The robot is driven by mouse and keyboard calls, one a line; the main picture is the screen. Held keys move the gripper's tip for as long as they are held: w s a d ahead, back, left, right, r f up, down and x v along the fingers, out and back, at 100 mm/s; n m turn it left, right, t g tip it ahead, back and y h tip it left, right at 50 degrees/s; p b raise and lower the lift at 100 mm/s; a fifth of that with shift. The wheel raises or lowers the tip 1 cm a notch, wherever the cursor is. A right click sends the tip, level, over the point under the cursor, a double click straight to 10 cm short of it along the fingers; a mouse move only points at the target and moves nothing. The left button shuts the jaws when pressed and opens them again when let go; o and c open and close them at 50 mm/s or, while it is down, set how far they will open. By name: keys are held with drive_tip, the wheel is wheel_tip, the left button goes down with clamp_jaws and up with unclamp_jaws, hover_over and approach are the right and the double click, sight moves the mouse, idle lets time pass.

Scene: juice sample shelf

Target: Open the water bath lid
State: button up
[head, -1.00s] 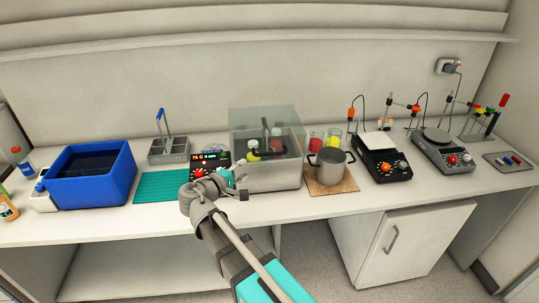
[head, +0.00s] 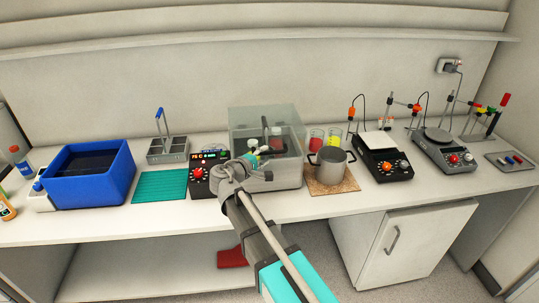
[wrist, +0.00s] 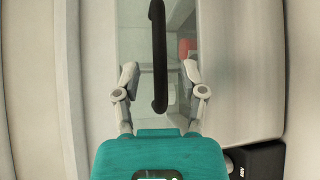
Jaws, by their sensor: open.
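The water bath (head: 290,178) is a grey metal tank on the bench with a clear lid (head: 265,112) on top, which looks closed. In the wrist view the handle (wrist: 158,55) runs upright in the picture, between the two fingers. My gripper (wrist: 160,73) is open, with one finger on each side of the handle and visible gaps to both. In the head view my gripper (head: 255,158) is in front of the bath. Its height over the lid is unclear.
The control unit (head: 204,174) with a red knob stands left of the bath. A metal pot (head: 329,169) on a brown board and beakers with red and yellow contents stand close on the right. A teal mat (head: 160,187) and blue tub (head: 90,185) lie further left.

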drive_tip(key=shift+x, duration=1.5)
clamp_jaws()
